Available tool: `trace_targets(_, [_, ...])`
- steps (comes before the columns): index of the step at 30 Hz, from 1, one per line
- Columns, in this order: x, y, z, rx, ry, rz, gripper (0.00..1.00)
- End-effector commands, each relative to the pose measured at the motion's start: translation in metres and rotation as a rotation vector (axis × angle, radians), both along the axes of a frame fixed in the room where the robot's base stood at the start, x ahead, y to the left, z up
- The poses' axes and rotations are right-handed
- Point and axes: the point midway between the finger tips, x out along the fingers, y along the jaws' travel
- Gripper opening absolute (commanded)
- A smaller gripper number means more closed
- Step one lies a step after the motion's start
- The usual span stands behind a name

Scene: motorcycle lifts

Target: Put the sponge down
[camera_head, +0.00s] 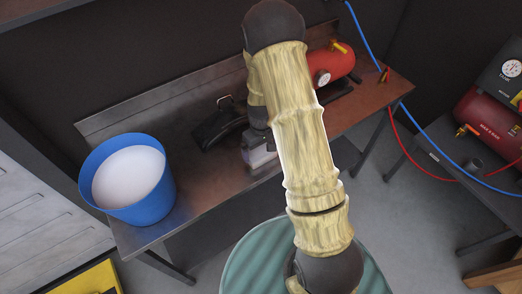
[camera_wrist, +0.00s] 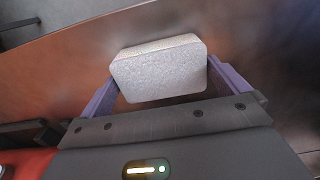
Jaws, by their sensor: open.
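The sponge (camera_wrist: 160,75) is a pale grey-white block with rounded corners. In the wrist view it lies between the two purple fingers of my gripper (camera_wrist: 163,72), over the brown bench top (camera_wrist: 60,65). The fingers are open, one on each side of the sponge and close to its ends. In the head view a pale block, apparently the sponge (camera_head: 259,156), shows at the bench top (camera_head: 205,178) below my wrist. My arm hides much of the gripper there. I cannot tell whether the fingers still touch the sponge.
A blue bucket (camera_head: 151,207) with pale contents stands at the bench's left end. A black curved part (camera_head: 219,125) lies just left of my gripper. A red tank with a gauge (camera_head: 335,64) stands at the back right. Bare bench top lies between the bucket and my gripper.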

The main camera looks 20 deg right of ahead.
Motion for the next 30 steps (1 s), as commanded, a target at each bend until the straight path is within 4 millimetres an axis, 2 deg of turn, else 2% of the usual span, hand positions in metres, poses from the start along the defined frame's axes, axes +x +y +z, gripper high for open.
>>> trace_targets(18, [0.0,0.0,0.095,0.0,-0.003,0.001,1.0])
trace_targets(23, [0.0,0.0,0.106,0.0,0.0,0.001,1.0])
trace_targets(30, [0.0,0.0,0.107,0.0,0.001,0.001,1.0])
